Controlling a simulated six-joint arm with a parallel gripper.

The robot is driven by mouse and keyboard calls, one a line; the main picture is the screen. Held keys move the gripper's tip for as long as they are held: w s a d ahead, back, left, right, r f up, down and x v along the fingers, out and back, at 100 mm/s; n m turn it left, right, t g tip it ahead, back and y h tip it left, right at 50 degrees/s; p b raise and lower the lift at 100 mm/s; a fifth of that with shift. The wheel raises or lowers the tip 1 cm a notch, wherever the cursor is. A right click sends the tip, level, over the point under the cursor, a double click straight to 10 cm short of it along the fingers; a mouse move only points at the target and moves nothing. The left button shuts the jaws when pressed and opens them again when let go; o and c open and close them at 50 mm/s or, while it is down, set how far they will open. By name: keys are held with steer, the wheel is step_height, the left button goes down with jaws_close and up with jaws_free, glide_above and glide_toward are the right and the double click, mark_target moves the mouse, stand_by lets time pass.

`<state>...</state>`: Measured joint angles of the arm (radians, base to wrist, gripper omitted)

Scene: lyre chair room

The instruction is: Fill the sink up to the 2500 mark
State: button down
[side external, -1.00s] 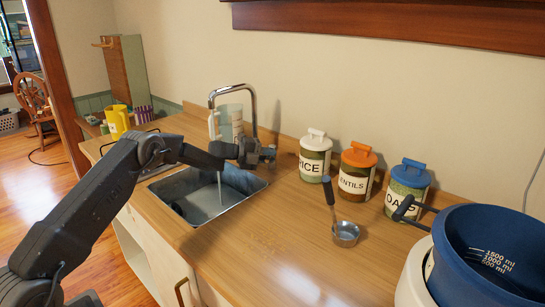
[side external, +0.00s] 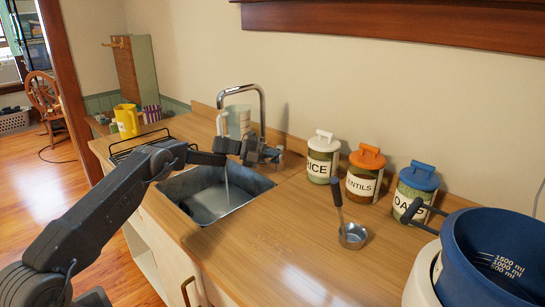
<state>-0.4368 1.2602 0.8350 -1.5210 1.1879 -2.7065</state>
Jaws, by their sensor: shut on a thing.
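The metal sink (side external: 262,186) is set into the wooden counter, with a thin stream of water (side external: 227,184) falling into it from the curved chrome tap (side external: 262,100). Pale water (side external: 212,208) shows on the sink's bottom. No 2500 mark can be read on the sink walls in this view. My gripper (side external: 268,154) is at the foot of the tap, beyond the sink's back right edge, shut on what looks like the tap handle (side external: 280,153). My gripper's fingers mostly hide the handle.
A clear measuring jug (side external: 238,121) stands behind the sink. Jars labelled rice (side external: 321,158), lentils (side external: 364,175) and oats (side external: 414,190) line the wall. A ladle (side external: 351,236) lies before them. The front counter is clear.

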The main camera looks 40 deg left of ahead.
steer(key=c, duration=1.1)
jaws_free()
steer(key=shift+a, duration=0.1)
steer(key=v, duration=1.3)
steer(key=shift+s+a, duration=0.2)
steer(key=shift+s, duration=0.05)
steer(key=shift+r, duration=0.1)
